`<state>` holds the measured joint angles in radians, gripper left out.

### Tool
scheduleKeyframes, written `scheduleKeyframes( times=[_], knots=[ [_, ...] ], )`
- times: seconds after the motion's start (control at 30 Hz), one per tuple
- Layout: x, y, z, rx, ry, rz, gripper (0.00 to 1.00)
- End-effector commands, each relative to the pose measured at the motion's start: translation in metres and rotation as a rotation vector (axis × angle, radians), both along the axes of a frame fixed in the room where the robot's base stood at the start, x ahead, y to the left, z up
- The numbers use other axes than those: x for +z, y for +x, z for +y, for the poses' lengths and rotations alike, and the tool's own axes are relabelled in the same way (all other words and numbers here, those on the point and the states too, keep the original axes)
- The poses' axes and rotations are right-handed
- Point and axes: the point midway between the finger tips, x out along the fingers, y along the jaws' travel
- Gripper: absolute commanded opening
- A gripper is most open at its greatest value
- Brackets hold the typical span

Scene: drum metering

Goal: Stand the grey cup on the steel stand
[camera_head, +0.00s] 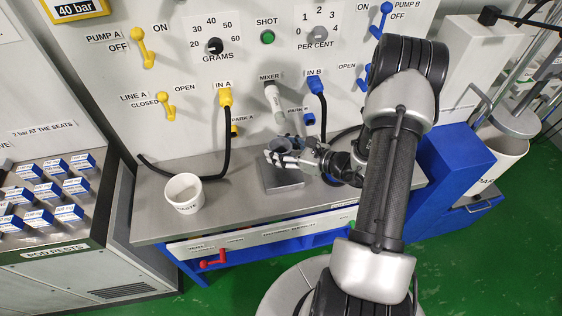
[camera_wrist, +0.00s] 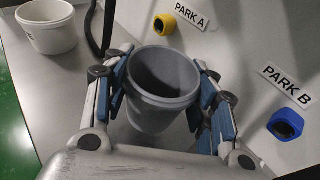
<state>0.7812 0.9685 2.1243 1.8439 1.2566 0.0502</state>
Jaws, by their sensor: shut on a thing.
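The grey cup (camera_wrist: 160,92) is upright between the blue-padded fingers of my gripper (camera_wrist: 165,100) in the wrist view. The gripper is shut on the cup's sides. In the head view the gripper (camera_head: 285,157) holds the cup (camera_head: 282,145) under the mixer nozzle (camera_head: 274,101), mostly hidden behind the fingers. The steel stand (camera_head: 281,180) is a square block on the steel bench, just below the gripper. I cannot tell whether the cup's base touches the stand.
A white tub (camera_head: 184,194) stands on the bench (camera_head: 232,214) to the left. Black hoses run from the yellow IN A (camera_head: 225,96) and blue IN B (camera_head: 315,85) fittings down to the bench. The yellow (camera_wrist: 165,24) and blue (camera_wrist: 286,124) park sockets are on the panel close by.

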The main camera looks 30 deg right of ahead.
Motion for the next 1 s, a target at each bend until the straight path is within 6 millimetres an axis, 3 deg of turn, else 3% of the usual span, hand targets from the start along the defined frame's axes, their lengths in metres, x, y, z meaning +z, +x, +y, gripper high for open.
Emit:
scheduleKeyframes(
  times=[0.37, 0.77, 0.8, 1.0],
  knots=[
    [-0.042, 0.000, 0.000, 0.001, 0.001, -0.001, 0.24],
    [-0.047, 0.000, 0.000, 0.002, -0.001, -0.002, 0.24],
    [-0.046, 0.000, 0.000, 0.002, -0.001, -0.002, 0.55],
    [-0.045, 0.000, 0.000, 0.002, -0.001, -0.002, 0.68]
  ],
)
